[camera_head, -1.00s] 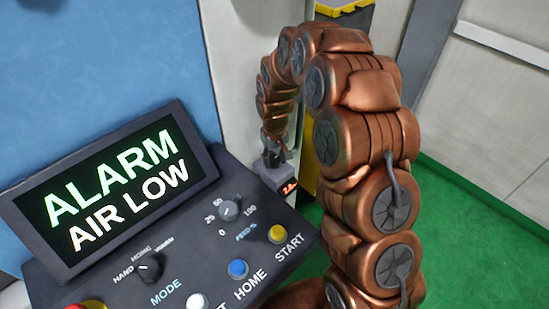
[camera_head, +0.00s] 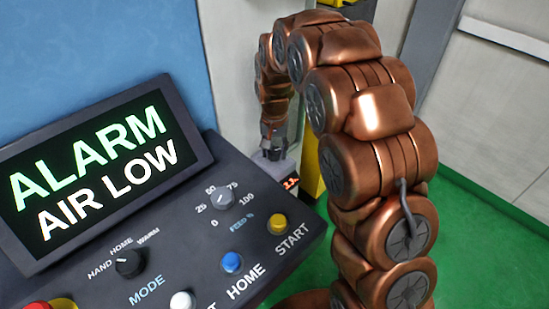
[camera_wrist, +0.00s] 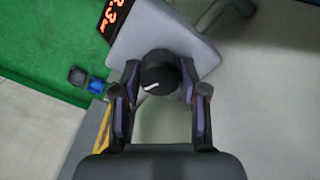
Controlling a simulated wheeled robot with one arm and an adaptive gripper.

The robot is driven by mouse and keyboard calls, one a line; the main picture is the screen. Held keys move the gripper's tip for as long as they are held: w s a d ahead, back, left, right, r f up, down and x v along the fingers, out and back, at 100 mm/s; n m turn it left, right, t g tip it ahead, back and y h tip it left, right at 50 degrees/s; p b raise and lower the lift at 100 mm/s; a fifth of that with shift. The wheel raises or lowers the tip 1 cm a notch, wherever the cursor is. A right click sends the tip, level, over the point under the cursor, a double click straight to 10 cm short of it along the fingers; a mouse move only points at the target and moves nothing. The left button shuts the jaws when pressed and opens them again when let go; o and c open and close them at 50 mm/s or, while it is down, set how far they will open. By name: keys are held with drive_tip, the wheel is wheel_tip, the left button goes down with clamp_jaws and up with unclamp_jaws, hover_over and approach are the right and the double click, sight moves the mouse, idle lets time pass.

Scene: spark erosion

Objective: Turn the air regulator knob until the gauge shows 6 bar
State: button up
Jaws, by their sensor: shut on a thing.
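The air regulator knob (camera_wrist: 160,73) is a round black knob with a white pointer mark on a grey block, in the wrist view. The mark points toward the lower left there. My gripper (camera_wrist: 160,82) has a finger on each side of the knob and is shut on it. The gauge (camera_wrist: 113,19) is a small display with orange-red digits beside the knob; they look like 3.3, partly cut off at the frame edge. In the head view the gauge (camera_head: 291,183) is too small to read, and my gripper (camera_head: 273,142) hides the knob.
A control panel (camera_head: 185,235) stands at the left with dials and coloured buttons. Its screen (camera_head: 95,175) reads ALARM AIR LOW. A yellow post (camera_head: 312,165) stands behind the gauge. Green floor (camera_head: 480,230) is open at the right.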

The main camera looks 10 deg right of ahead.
sight(274, 150)
drive_tip(key=m+b, duration=0.3)
drive_tip(key=m, duration=0.2)
drive_tip(key=shift+f+m, duration=0.1)
drive_tip(key=shift+m, duration=0.2)
drive_tip(key=m+b, duration=0.1)
drive_tip(key=m, duration=0.3)
drive_tip(key=shift+m, duration=0.7)
drive_tip(key=o, duration=1.1)
drive_tip(key=shift+o, duration=0.2)
wheel_tip(274, 150, up, 12)
drive_tip(key=shift+r, duration=0.2)
